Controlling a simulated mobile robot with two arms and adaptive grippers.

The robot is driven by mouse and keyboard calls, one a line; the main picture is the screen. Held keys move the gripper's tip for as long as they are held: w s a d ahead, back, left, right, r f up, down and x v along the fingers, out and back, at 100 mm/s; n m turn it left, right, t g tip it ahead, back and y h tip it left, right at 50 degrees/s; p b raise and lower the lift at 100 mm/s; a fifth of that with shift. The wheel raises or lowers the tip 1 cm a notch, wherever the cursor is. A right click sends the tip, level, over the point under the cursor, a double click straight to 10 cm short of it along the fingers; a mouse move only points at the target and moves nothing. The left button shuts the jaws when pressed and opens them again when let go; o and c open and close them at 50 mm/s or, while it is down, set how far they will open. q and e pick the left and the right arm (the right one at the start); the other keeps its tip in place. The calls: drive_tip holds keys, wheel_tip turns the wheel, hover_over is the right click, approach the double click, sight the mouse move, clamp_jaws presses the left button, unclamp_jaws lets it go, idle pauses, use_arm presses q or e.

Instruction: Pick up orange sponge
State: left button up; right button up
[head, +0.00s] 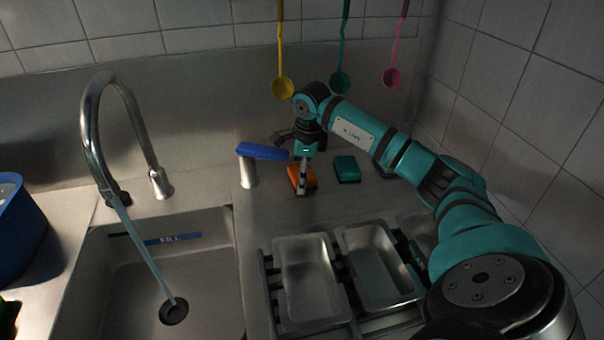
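The orange sponge (310,178) lies on the steel counter behind the sink and trays. My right gripper (302,182) points down at it, with a finger in front of the sponge's near side and hiding part of it. The other finger is not clear, so I cannot tell whether the gripper is closed on the sponge. The sponge appears to rest on the counter. My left gripper is not in view.
A green sponge (347,168) lies just right of the orange one. A blue-handled tap lever (262,152) stands close on the left. Metal trays (308,275) sit in front. Yellow (282,88), teal (340,82) and pink (391,77) ladles hang behind. Water runs into the sink (205,270).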

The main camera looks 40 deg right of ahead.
wheel_tip(320, 180, up, 11)
drive_tip(key=s+a+b, duration=0.1)
drive_tip(key=s+a, duration=0.2)
drive_tip(key=s, duration=0.2)
drive_tip(key=s+a+b, duration=0.2)
drive_tip(key=s+a, duration=0.1)
drive_tip(key=s, duration=0.3)
drive_tip(key=s+a+b, duration=0.2)
drive_tip(key=s+a, duration=0.1)
drive_tip(key=s, duration=0.2)
drive_tip(key=shift+s, duration=0.15)
drive_tip(key=shift+s+a, duration=0.3)
drive_tip(key=shift+s, duration=0.25)
